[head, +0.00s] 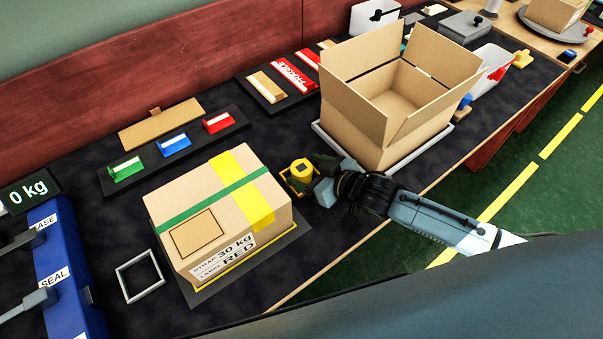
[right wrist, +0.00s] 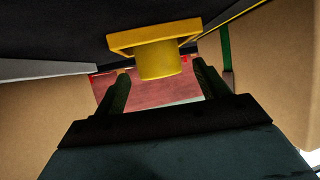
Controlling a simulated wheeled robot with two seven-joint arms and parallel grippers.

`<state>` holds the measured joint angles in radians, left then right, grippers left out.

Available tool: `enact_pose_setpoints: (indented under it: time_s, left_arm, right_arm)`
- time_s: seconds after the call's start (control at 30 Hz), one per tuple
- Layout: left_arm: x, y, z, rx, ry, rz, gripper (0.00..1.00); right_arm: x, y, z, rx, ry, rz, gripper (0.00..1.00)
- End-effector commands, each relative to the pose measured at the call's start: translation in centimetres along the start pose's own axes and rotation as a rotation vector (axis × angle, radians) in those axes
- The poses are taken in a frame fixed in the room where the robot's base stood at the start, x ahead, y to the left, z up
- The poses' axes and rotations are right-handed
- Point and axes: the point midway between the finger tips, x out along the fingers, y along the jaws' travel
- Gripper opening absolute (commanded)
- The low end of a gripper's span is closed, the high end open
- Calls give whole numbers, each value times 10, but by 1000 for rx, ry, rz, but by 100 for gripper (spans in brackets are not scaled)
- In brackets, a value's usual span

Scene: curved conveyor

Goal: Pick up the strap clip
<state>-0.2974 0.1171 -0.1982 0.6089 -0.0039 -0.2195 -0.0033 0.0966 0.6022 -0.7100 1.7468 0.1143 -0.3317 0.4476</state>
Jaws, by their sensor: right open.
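The strap clip (head: 300,169), a yellow piece with a flat base and a round stub, sits on the dark bench just right of the closed carton (head: 165,215). In the right wrist view the yellow clip (right wrist: 158,62) shows at the top middle, its stub pointing toward the jaws. My right gripper (head: 309,181) is open at the clip, with a dark finger on either side of the stub in the wrist view (right wrist: 163,88). Whether the fingers touch it cannot be told. The carton has a green strap and a crossing yellow strip. My left gripper is not in view.
An open carton (head: 350,112) on a light tray stands close behind my right gripper. Green, blue and red blocks lie on a dark rack (head: 195,145) at the back. A blue box (head: 62,265) with levers and a square frame (head: 154,257) lie left. The bench's front edge is near.

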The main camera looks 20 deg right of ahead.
Motion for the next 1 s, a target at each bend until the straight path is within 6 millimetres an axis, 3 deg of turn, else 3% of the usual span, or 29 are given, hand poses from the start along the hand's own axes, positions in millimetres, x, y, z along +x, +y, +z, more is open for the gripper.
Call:
enact_pose_setpoints:
  time_s: [0.17,0.43,0.87,1.0]
  left_arm:
    - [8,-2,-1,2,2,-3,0]
    - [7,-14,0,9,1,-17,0]
    - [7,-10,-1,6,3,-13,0]
    - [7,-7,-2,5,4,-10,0]
  right_arm:
    - [24,-1,1,-1,0,0,73]
    - [27,-1,1,-1,-1,0,73]
    - [26,-1,0,-1,0,0,19]
    - [26,-1,0,-1,0,0,19]
